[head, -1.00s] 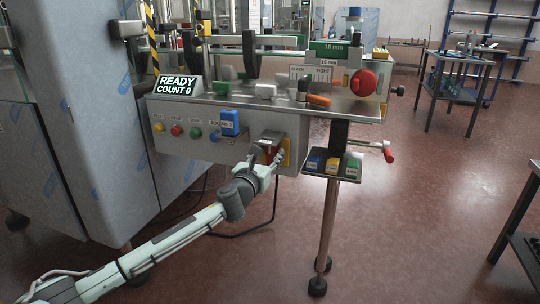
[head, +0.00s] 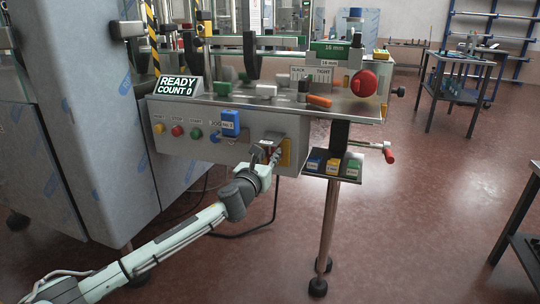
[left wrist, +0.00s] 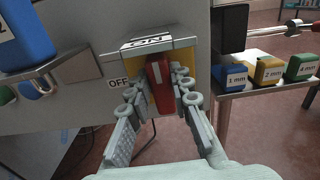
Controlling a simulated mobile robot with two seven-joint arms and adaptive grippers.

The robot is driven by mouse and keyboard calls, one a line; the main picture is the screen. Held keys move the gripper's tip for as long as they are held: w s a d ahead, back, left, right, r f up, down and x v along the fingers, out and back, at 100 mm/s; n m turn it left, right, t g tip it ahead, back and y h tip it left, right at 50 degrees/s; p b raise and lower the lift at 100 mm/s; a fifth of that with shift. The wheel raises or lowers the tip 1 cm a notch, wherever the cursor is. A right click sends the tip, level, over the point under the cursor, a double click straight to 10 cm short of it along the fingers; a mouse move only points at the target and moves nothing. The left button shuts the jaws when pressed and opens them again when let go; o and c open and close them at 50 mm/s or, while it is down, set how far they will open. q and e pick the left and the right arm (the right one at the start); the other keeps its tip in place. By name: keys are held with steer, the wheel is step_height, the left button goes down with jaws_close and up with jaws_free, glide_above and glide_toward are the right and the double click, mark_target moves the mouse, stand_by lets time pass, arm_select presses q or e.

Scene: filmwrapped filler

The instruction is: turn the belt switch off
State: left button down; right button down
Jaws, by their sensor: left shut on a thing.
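The belt switch (left wrist: 158,84) has a red handle with a white line, set on a yellow plate on the front of the grey machine panel. An ON label (left wrist: 146,42) is above it and an OFF label (left wrist: 118,82) is to its left. The handle stands nearly upright in the left wrist view, its white line towards ON. My left gripper (left wrist: 160,90) has its fingers on both sides of the handle and is shut on it. In the head view my left gripper (head: 270,154) covers most of the switch. My right gripper is not in view.
A blue padlock-like block (head: 231,122) hangs left of the switch, near several coloured buttons (head: 177,131). A small shelf with labelled blocks (head: 333,165) and a red-handled crank (head: 388,153) are to the right. Open floor lies in front.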

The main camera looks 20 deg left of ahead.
arm_select(q)
steer(key=n, duration=0.3)
steer(key=shift+a+p, duration=0.15)
steer(key=shift+p, duration=0.2)
steer(key=n, duration=0.4)
steer(key=shift+a+f, duration=0.1)
steer(key=shift+a, duration=0.05)
steer(key=shift+a+f+n+p, duration=0.15)
steer(key=shift+n+p, duration=0.1)
steer(key=shift+n, duration=1.5)
steer(key=shift+f+n+p, duration=0.15)
steer(key=shift+n+p, duration=0.05)
steer(key=shift+n, duration=1.6)
steer(key=shift+a+f+n+p, duration=0.15)
steer(key=shift+n+p, duration=0.1)
steer(key=shift+n, duration=1.5)
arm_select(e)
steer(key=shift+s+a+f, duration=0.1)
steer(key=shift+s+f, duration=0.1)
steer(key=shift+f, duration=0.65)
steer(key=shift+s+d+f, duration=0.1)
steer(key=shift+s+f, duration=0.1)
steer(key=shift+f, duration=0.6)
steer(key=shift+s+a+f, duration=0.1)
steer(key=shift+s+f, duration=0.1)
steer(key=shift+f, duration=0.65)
arm_select(q)
steer(key=shift+d, duration=0.1)
